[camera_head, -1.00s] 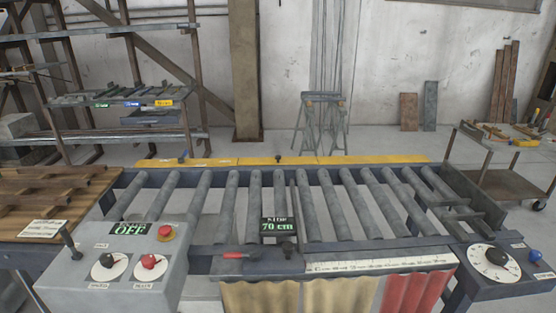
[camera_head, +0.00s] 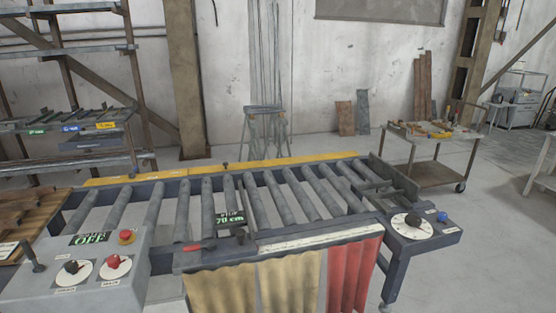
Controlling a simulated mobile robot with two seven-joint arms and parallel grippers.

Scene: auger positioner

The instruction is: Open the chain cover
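A long yellow strip (camera_head: 255,163), which looks like the chain cover, runs along the far edge of the roller conveyor (camera_head: 328,239). It lies flat and appears shut, with a small dark knob (camera_head: 225,166) near its middle. A grey control box (camera_head: 75,272) stands at the near left, with an OFF display (camera_head: 90,239), a red button (camera_head: 126,237) and black and red knobs. A display reading 70 cm (camera_head: 230,221) sits at the conveyor's near side. Neither of my grippers is in view.
Yellow and red curtains (camera_head: 290,285) hang below the conveyor's near edge. A dial plate (camera_head: 413,227) is at its right end. A wheeled cart (camera_head: 436,150) with tools stands at the back right, and a shelf rack (camera_head: 134,85) at the left. Floor at the right is clear.

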